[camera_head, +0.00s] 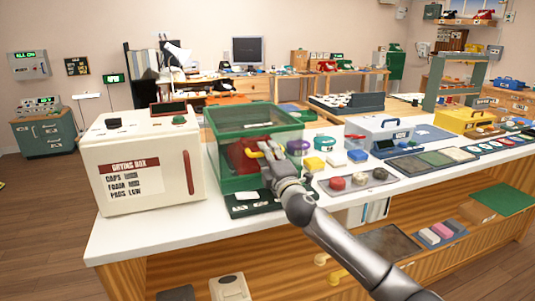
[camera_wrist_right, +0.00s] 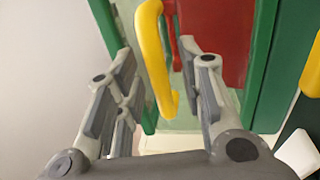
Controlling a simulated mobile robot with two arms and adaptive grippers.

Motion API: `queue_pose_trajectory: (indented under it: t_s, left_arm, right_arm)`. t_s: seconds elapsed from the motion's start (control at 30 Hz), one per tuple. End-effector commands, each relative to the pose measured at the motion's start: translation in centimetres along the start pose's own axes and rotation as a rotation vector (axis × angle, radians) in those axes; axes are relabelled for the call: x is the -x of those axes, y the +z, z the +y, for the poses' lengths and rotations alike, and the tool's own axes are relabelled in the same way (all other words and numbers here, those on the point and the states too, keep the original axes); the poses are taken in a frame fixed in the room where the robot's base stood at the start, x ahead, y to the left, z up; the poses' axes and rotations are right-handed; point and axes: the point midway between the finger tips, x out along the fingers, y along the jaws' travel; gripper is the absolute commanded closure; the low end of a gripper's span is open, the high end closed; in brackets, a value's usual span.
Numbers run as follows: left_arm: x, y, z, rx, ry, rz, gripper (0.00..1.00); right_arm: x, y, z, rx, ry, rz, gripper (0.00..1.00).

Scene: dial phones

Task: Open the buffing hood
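The buffing hood (camera_head: 222,118) is a green-framed box with see-through panels on the white counter, and a red thing shows inside it. Its front looks closed in the head view. A yellow handle (camera_wrist_right: 152,55) stands out from its front. My right gripper (camera_head: 266,155) is at the front right of the hood. In the right wrist view my right gripper (camera_wrist_right: 163,95) is open, with the handle between its fingers and visible gaps on both sides. My left gripper is not in view.
A white drying box (camera_head: 145,165) stands close to the left of the hood. A blue-and-white case (camera_head: 378,133) stands farther right. The counter's front left edge is clear.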

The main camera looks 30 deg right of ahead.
Motion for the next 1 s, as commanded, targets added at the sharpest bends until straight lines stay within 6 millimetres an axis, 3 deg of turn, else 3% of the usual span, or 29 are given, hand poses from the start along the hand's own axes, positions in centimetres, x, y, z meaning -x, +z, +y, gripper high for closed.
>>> queue_pose_trajectory:
  t_s: [0.4, 0.7, 1.0]
  left_arm:
    - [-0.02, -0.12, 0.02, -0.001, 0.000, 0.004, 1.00]
    - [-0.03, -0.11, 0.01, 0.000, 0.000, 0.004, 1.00]
    - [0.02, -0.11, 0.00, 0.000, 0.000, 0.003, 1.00]
  right_arm:
    - [-0.77, 0.02, 0.02, 0.000, 0.000, 0.000, 0.65]
    - [-0.75, 0.01, 0.00, 0.000, 0.000, 0.000, 1.00]
    - [-0.75, 0.01, 0.01, 0.000, -0.001, 0.000, 1.00]
